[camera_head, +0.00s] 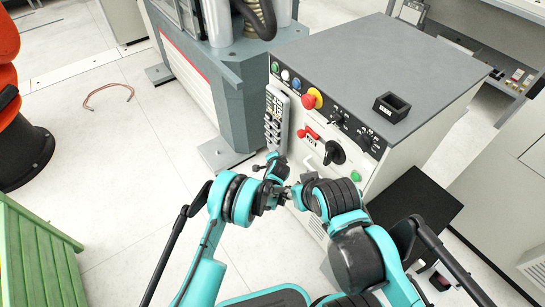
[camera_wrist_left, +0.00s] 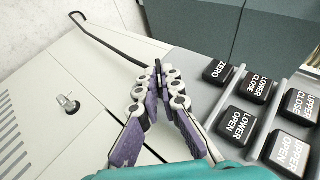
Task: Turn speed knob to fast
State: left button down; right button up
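The grey control cabinet's front panel (camera_head: 350,172) faces me in the head view. It carries a large black rotary knob (camera_head: 335,152) and two smaller black knobs, one at the upper middle (camera_head: 340,119) and one further right (camera_head: 368,139). Their labels are too small to read, so I cannot tell which is the speed knob. My left gripper (camera_head: 272,166) is just in front of the panel's lower left, below the handset.
The handset (camera_head: 277,118) hangs at the panel's left; its keys, including ZERO (camera_wrist_left: 217,72), are right of my left fingers. A red emergency stop (camera_head: 312,98) and red switch (camera_head: 310,133) project from the panel. The testing machine (camera_head: 235,95) stands to the left.

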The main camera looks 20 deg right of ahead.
pick_arm(q)
jog(key=c, duration=1.7)
grip_release()
jog(key=v, duration=1.2)
